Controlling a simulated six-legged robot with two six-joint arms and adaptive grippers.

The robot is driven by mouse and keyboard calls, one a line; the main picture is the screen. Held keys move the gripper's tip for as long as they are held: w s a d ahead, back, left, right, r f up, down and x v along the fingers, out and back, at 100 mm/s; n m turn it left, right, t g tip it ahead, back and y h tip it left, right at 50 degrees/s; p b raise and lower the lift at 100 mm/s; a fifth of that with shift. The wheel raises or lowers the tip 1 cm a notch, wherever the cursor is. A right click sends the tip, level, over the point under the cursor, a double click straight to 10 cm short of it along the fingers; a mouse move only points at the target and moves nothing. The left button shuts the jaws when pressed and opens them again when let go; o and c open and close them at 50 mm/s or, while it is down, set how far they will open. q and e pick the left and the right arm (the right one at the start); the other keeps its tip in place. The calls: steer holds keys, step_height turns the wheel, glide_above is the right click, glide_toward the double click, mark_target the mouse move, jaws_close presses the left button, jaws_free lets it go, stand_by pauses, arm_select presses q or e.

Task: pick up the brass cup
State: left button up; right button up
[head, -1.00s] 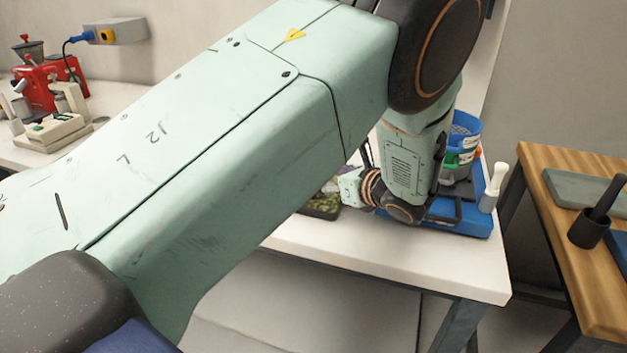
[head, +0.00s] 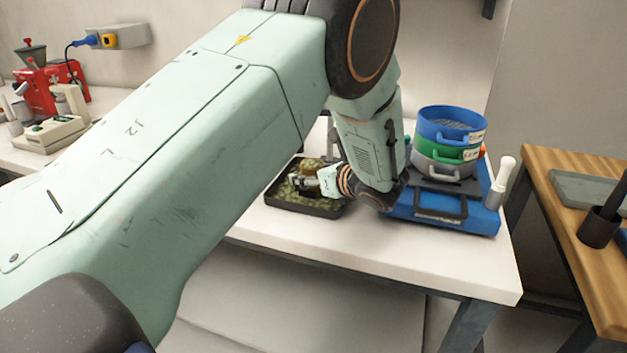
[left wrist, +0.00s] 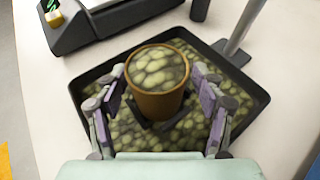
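The brass cup (left wrist: 158,104) stands in the middle of the left wrist view, full of greenish-yellow pebbles. It is over a black tray (left wrist: 258,98) strewn with the same pebbles; whether it rests on them is unclear. My left gripper (left wrist: 160,84) is open, with one finger on each side of the cup and a visible gap at the right finger. In the head view my left gripper (head: 303,182) is small over the tray (head: 318,209), and the cup is not clearly made out there. My right gripper is not in view.
Right of the tray stands a blue base (head: 468,224) with stacked blue, green and grey sieves (head: 447,130). A white pestle-like tool (head: 500,180) stands at its right. A metal post (left wrist: 243,30) rises beside the tray. The white table front (head: 400,262) is clear.

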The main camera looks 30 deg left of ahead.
arm_select(q)
steer(key=shift+s+a, duration=0.15)
steer(key=shift+a, duration=0.05)
steer(key=c, duration=0.5)
steer(key=shift+d, duration=0.15)
steer(key=c, duration=0.8)
steer(key=shift+o, duration=0.2)
